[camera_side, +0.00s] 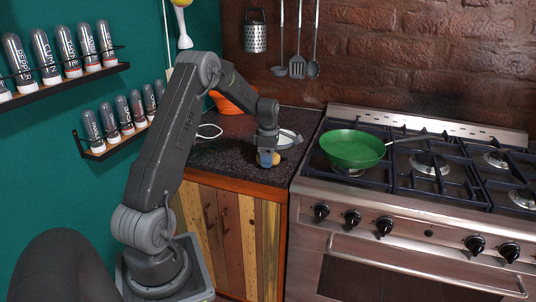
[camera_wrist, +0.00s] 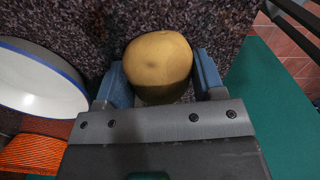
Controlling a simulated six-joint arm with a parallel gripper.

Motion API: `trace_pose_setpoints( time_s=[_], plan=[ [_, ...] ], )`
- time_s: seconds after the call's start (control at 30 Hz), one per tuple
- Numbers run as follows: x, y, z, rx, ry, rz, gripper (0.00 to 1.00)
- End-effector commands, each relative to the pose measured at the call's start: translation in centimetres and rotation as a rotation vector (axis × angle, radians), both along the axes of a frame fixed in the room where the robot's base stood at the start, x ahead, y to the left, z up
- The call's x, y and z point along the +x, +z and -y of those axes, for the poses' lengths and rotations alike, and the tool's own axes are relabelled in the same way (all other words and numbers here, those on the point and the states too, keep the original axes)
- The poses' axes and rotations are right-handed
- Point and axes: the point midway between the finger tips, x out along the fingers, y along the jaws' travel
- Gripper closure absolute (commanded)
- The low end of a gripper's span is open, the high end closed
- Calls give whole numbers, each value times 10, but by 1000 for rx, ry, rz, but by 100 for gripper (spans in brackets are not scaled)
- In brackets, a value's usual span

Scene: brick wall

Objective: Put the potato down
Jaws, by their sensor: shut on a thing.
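The potato (camera_wrist: 158,62) is yellow-brown and sits between the two blue fingers of my gripper (camera_wrist: 165,82) in the wrist view. My gripper is shut on it. In the side view my gripper (camera_side: 268,159) points down at the dark speckled countertop (camera_side: 222,157), near its front edge, and the potato (camera_side: 276,159) shows partly beside the fingers. I cannot tell whether the potato touches the counter.
A white dish with a blue rim (camera_wrist: 35,80) lies on the counter close to my gripper. An orange object (camera_side: 236,92) stands at the back. A stove (camera_side: 420,215) with a green pan (camera_side: 352,150) is to the right. Spice racks (camera_side: 70,82) hang at left.

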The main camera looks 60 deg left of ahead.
Motion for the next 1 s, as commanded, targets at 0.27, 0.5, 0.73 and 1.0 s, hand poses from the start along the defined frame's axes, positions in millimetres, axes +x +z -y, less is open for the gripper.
trace_pose_setpoints(
  time_s=[0.27,0.5,0.73,1.0],
  plan=[
    [0,-4,0,-1,0,-1,36],
    [0,-4,0,-1,0,-1,14],
    [0,-3,0,0,0,0,12],
    [0,24,-1,2,0,2,12]
  ],
)
